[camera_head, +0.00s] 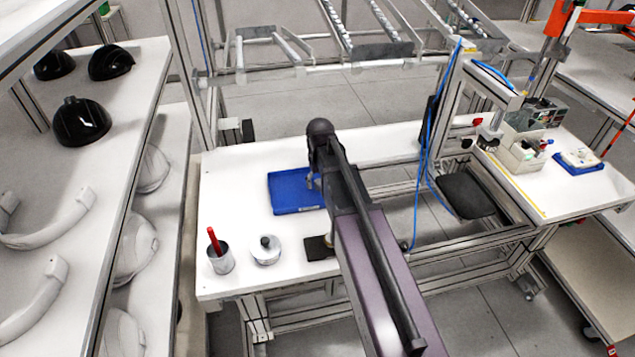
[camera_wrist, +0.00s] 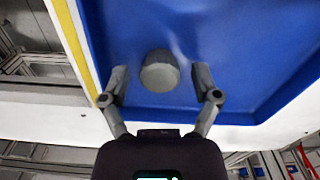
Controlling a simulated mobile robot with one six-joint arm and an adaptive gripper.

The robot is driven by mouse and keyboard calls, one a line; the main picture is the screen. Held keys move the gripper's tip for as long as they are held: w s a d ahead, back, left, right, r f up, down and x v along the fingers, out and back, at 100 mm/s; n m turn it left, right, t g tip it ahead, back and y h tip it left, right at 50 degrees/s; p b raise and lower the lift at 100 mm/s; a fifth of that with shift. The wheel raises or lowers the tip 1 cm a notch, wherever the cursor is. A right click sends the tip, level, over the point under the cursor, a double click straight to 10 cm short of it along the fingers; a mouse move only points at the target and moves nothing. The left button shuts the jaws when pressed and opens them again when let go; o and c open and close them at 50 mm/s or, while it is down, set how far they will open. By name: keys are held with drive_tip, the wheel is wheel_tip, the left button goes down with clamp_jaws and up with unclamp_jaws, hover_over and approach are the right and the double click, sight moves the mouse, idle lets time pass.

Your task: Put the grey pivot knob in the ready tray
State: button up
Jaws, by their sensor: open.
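A grey pivot knob (camera_wrist: 160,72) with a rounded, blunt shape shows in the wrist view against the floor of a blue tray (camera_wrist: 255,50). It appears to be in the tray, though a small gap beneath it cannot be ruled out. My gripper (camera_head: 314,181) is open over the right part of the blue tray (camera_head: 290,192) on the white bench. In the wrist view its two fingers stand on either side of the knob, with a gap to each. In the head view my arm covers the tray's right side, and I cannot make out the knob there.
On the bench's front left are a metal cup (camera_head: 221,262) with a red marker, a round white container (camera_head: 266,253) with a dark knob on top, and a dark pad (camera_head: 319,247). Shelves with helmet shells (camera_head: 81,121) stand left. The bench left of the tray is clear.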

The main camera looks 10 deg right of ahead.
sight(320, 182)
wheel_tip(320, 182, up, 12)
drive_tip(key=p, duration=1.1)
drive_tip(key=shift+p, duration=0.35)
idle(0.4)
drive_tip(key=s+m, duration=0.1)
drive_tip(key=s, duration=1.5)
drive_tip(key=shift+a+m, duration=0.3)
drive_tip(key=shift+a, duration=0.15)
